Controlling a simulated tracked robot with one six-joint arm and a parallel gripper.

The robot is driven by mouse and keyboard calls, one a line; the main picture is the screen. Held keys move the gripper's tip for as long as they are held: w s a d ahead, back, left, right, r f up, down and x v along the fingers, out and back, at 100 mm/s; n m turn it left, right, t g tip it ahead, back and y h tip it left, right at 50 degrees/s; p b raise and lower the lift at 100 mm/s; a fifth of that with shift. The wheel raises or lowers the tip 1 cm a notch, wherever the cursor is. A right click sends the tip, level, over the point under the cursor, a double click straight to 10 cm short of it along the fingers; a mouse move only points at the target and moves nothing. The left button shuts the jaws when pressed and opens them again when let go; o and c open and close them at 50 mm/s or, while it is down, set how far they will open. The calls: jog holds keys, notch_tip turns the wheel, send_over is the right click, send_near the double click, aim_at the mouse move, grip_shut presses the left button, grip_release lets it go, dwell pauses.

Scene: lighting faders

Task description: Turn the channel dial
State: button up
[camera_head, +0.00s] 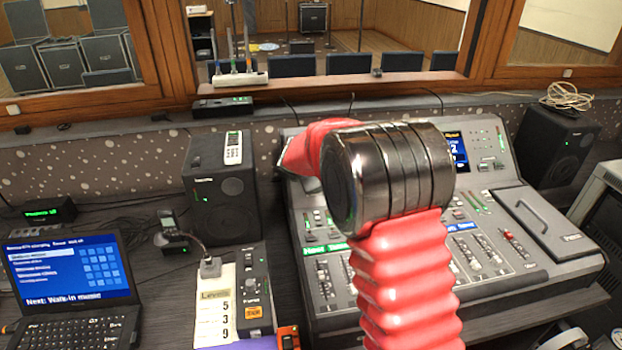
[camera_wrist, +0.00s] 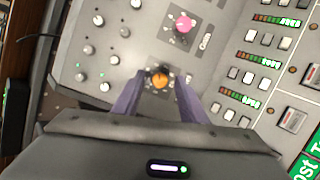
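An orange dial (camera_wrist: 159,79) sits on the grey console panel in the wrist view, with tick marks around it. I cannot tell from a label which one is the channel dial. My gripper (camera_wrist: 161,82) has two purple fingers spread apart, one on each side of the orange dial; contact cannot be made out. In the head view my red arm covers the middle of the mixing console (camera_head: 541,262), and the gripper and these dials are hidden.
Small grey knobs (camera_wrist: 88,49) lie left of the orange dial; white buttons and level lights (camera_wrist: 264,60) lie right. In the head view, a laptop (camera_head: 75,270), a black speaker (camera_head: 222,200) and a gooseneck microphone (camera_head: 205,265) stand left of the console. Another speaker (camera_head: 556,145) stands right.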

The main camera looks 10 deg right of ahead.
jog(key=shift+r, duration=0.1)
jog(key=v, duration=1.3)
jog(key=shift+s+r, duration=0.15)
jog(key=shift+s, duration=0.1)
jog(key=shift+a, duration=0.1)
jog(key=w+d+m+g, duration=0.2)
jog(key=w+d+m, duration=0.2)
jog(key=d+m, duration=0.4)
jog(key=a+r+m+y, duration=0.1)
jog(key=m, duration=0.1)
jog(key=a+r+m+g+y, duration=0.1)
jog(key=m, duration=0.2)
jog(key=a+r+m+y, duration=0.1)
jog(key=a+m, duration=0.1)
jog(key=m, duration=0.1)
jog(key=shift+s+a+r, duration=0.1)
jog(key=shift+r, duration=0.15)
